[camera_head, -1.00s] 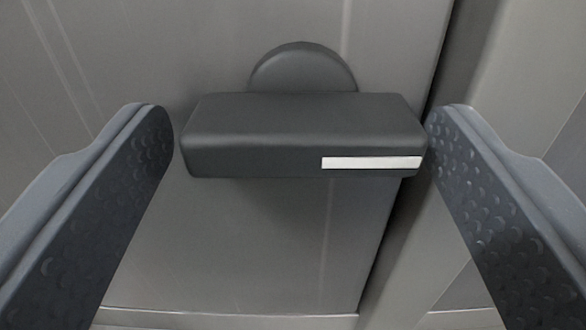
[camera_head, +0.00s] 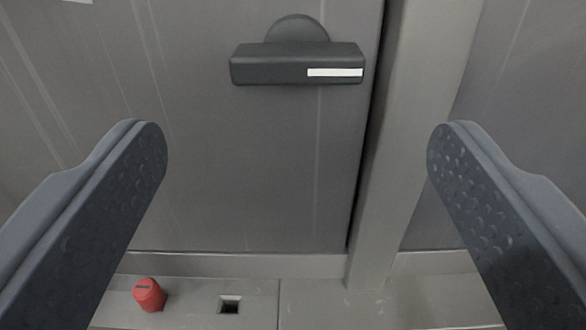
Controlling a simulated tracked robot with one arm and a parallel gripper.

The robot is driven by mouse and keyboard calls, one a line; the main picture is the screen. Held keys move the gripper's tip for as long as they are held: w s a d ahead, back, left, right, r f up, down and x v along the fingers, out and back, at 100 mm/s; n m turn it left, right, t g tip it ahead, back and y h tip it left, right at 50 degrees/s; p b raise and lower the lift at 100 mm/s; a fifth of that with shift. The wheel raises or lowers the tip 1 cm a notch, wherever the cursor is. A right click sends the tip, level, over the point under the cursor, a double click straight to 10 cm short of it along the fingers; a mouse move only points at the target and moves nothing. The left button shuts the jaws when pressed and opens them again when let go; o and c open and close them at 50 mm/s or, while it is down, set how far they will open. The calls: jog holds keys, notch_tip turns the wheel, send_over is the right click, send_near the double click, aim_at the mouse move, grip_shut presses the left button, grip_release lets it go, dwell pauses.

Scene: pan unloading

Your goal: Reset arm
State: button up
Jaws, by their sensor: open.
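My gripper (camera_head: 297,128) is open and empty, with its two dark textured fingers spread wide at the left and right of the view. A dark grey handle (camera_head: 280,65) with a white stripe on its right end is mounted on a grey metal door panel (camera_head: 230,170). The handle lies horizontally, with a round plate behind its top. It sits at the upper middle of the view, apart from both fingers.
A light vertical post (camera_head: 415,120) stands right of the door, past a dark gap. Below, a pale ledge (camera_head: 320,305) runs along the door's foot. It carries a red cylindrical knob (camera_head: 149,295) and a small square hole (camera_head: 230,305).

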jog(key=shift+s+d, duration=0.1)
jog(key=shift+s, duration=0.5)
jog(key=shift+r, duration=0.1)
jog(key=a+r+h, duration=0.1)
jog(key=a+r, duration=0.1)
jog(key=r, duration=0.8)
jog(key=a+r+h, duration=0.1)
jog(key=a+r, duration=0.1)
jog(key=r, duration=0.8)
jog(key=s+a+r+g+h, duration=0.1)
jog(key=s+a+r, duration=0.2)
jog(key=r, duration=0.5)
jog(key=s+a+r+h, duration=0.1)
jog(key=s+a+r, duration=0.2)
jog(key=r, duration=0.5)
jog(key=s+a+r+y, duration=0.1)
jog(key=s+a+r, duration=0.3)
jog(key=s, duration=0.5)
jog(key=s+a+r+g+y+b, duration=0.1)
jog(key=s+a+r, duration=0.4)
jog(key=s+r, duration=0.3)
jog(key=s+a+r+y, duration=0.1)
jog(key=s+a+r, duration=0.4)
jog(key=s, duration=0.4)
jog(key=shift+s+a+r+g, duration=0.25)
jog(key=shift+s+r+g, duration=0.05)
jog(key=shift+r, duration=0.6)
